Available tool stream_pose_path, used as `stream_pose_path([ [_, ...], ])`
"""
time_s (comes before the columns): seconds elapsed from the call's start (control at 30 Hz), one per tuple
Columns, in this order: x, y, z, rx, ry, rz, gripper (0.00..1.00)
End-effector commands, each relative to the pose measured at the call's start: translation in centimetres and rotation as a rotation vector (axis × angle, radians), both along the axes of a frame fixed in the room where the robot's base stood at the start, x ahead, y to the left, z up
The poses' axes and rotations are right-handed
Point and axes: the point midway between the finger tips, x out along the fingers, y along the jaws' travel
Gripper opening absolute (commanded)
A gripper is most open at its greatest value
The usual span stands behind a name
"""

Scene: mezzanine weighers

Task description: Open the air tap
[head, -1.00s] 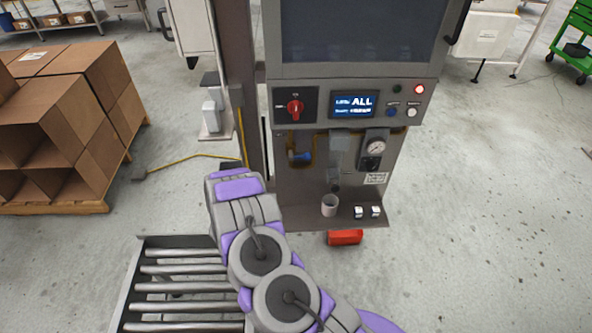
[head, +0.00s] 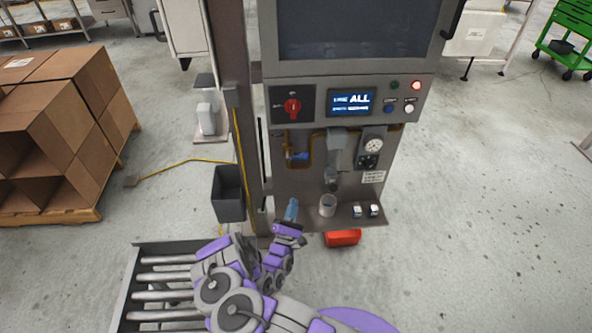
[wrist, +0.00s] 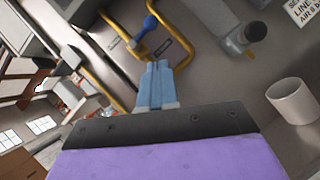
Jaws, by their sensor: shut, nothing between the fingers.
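The air tap has a blue handle (head: 300,156) and sits on a yellow pipe (head: 288,140) at the left of the machine's lower panel. In the wrist view the blue handle (wrist: 150,24) is near the top, with the yellow pipe (wrist: 112,62) bending around it. My gripper (head: 291,206) is shut and empty, its pale blue fingers pointing up, below the tap in the head view. In the wrist view the closed fingers (wrist: 156,82) are below the blue handle and appear apart from it.
Right of the tap are a grey nozzle (head: 335,142), a gauge (head: 373,146) and a white cup (head: 327,205) on a ledge. A red selector knob (head: 292,106) is above. A dark bin (head: 229,195) stands left of the column, and a roller conveyor (head: 165,262) is below left.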

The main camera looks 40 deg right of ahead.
Motion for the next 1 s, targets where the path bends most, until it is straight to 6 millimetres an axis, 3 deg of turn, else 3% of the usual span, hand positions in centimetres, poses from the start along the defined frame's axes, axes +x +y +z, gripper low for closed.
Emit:
stream_pose_path([
  [0.2,-1.0,-0.3,0.7,-0.101,0.017,-0.012,0.00],
  [0.57,-1.0,-0.3,0.8,-0.105,0.018,-0.013,0.00],
  [1.0,1.0,-2.9,2.9,-0.104,0.015,-0.014,0.00],
])
